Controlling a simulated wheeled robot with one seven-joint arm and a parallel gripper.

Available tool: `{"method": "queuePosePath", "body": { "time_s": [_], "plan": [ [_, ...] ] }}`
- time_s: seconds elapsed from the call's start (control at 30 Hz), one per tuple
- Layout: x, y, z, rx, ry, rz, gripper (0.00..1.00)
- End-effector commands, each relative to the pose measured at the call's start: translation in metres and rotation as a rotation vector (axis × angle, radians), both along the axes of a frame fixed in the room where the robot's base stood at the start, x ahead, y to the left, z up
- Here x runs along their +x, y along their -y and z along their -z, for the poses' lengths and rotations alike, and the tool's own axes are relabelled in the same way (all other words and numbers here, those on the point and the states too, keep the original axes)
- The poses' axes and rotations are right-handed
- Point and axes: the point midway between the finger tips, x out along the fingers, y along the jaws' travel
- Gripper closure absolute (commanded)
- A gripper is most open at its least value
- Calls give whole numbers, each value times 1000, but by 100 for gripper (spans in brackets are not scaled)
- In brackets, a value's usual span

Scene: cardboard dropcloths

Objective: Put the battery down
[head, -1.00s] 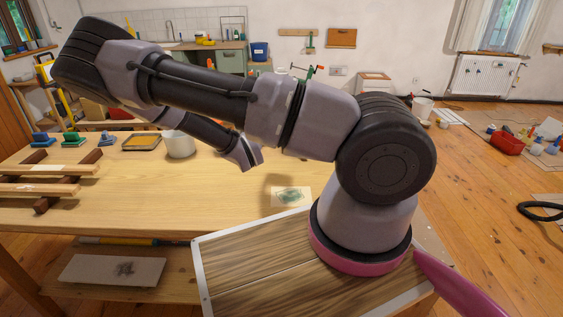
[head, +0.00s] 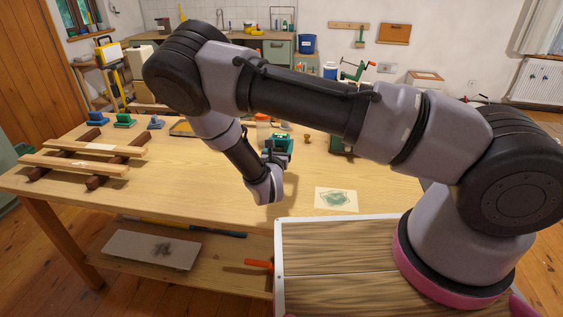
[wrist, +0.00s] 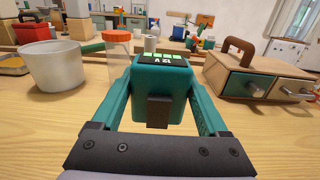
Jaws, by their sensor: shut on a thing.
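The battery (wrist: 160,85) is a teal block with a black top label reading 12 V and green bars. In the wrist view it sits between the two teal fingers of my gripper (wrist: 158,100), which is shut on it. In the head view the battery (head: 278,148) shows beyond my wrist, over the wooden workbench (head: 230,188), with my gripper (head: 272,158) partly hidden around it. I cannot tell whether the battery's base touches the bench top.
A white pot (wrist: 56,66) and an orange-lidded jar (wrist: 118,56) stand left of the battery. A small drawer box (wrist: 255,78) stands to the right. A picture card (head: 336,198) lies near the bench's front, and wooden bars (head: 85,158) lie at the left. Bench in front is clear.

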Motion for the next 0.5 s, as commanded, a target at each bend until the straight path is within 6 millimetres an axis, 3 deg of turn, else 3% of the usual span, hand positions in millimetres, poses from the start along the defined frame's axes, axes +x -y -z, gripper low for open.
{"method": "queuePosePath", "body": {
  "time_s": [0.1, 0.33, 0.5],
  "plan": [
    [0, 1, 20, 0, 1, 0, 95],
    [1, 1, 38, 0, 1, 1, 95],
    [1, 1, 62, 2, 1, 1, 95]
  ]
}}
